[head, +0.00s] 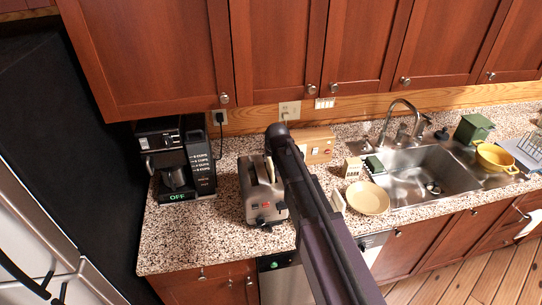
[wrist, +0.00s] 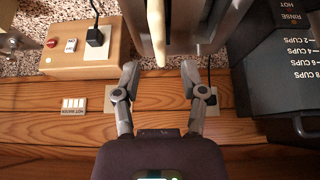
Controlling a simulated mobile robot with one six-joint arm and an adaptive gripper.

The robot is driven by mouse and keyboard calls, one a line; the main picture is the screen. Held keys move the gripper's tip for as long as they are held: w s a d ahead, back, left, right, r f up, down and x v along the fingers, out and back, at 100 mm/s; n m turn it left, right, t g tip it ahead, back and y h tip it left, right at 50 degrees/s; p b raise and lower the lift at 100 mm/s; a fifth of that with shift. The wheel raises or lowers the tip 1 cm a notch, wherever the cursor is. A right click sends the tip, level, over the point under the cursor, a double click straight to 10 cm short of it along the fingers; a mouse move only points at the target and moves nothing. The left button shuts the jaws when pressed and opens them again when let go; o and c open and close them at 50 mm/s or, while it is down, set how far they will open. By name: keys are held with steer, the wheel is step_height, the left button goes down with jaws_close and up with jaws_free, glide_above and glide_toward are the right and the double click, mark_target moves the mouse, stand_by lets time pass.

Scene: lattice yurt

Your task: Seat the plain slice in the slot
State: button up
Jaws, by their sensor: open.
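The toaster (head: 256,207) stands on the speckled counter, partly covered by my arm. In the wrist view its metal body (wrist: 215,18) fills the top middle. A pale slice (wrist: 156,32) shows edge-on there, upright beside a dark slot (wrist: 183,28); a pale edge of it also shows at the toaster's top in the head view (head: 269,168). How deep it sits I cannot tell. My gripper (wrist: 160,68) is open, its fingertips apart on either side of the slice's near end, with no contact visible. In the head view my arm hides the fingers.
A coffee maker (head: 183,160) stands left of the toaster. A wooden switch box (head: 318,146) is behind it, right. Cabinets (head: 290,45) hang above.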

steer(key=shift+p+v, duration=1.05)
steer(key=shift+v, duration=0.5)
steer(key=s+d+f+m+g, duration=0.1)
steer(key=s+d+g, duration=0.1)
steer(key=s+d, duration=0.9)
steer(key=s+d+f+m+g+h, duration=0.1)
steer(key=s+d+m+g, duration=0.1)
steer(key=s+d, duration=0.9)
steer(key=shift+s+g, duration=0.6)
steer(key=shift+s, duration=0.5)
steer(key=shift+a+f, duration=0.1)
step_height(320, 180, down, 17)
steer(key=b, duration=1.7)
steer(key=shift+f+b, duration=0.2)
steer(key=shift+b, duration=0.1)
